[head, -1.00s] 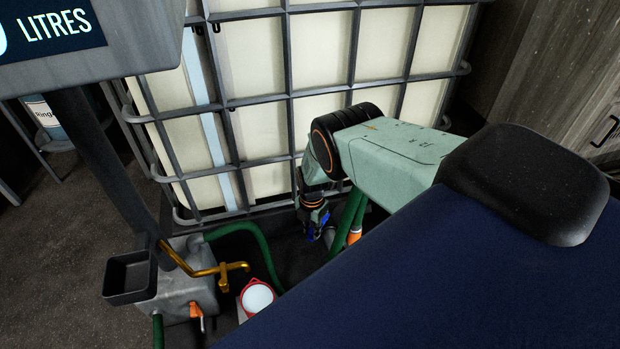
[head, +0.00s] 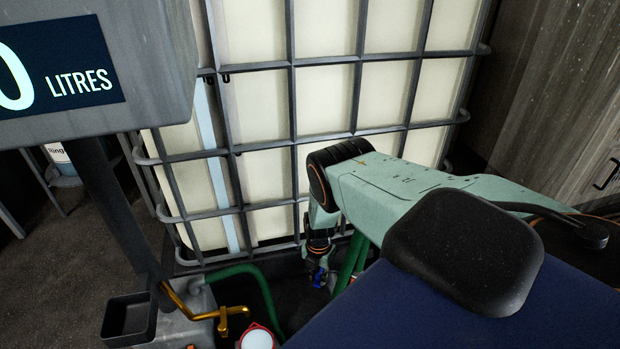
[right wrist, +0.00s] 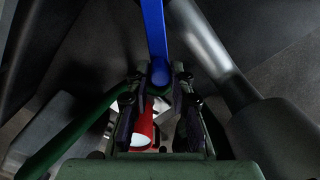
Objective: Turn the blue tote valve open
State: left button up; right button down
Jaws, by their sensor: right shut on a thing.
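The blue tote valve handle (right wrist: 155,30) is a flat blue bar in the right wrist view, running from the top edge down to a rounded end between my fingers. My right gripper (right wrist: 160,82) is shut on that end. In the head view my right gripper (head: 318,279) points down at the foot of the caged white tote (head: 325,97), where only a small bit of blue shows. The valve body is mostly hidden by my gripper. The handle's exact angle to the pipe is hard to tell. My left gripper is not in view.
Green hoses (head: 352,262) run right beside my right gripper. A brass tap (head: 222,315) and a white-topped red container (head: 256,338) are at lower left. A grey display (head: 85,75) on a post stands at the left. A wooden cabinet (head: 570,100) is at the right.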

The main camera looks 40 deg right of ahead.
jog(key=shift+s+d+n, duration=0.25)
jog(key=shift+s+n, duration=0.2)
jog(key=shift+n, duration=0.15)
jog(key=c, duration=1.2)
grip_release()
jog(key=shift+o, duration=0.2)
jog(key=shift+r, duration=0.1)
notch_tip(320, 180, up, 12)
jog(key=shift+c, duration=0.3)
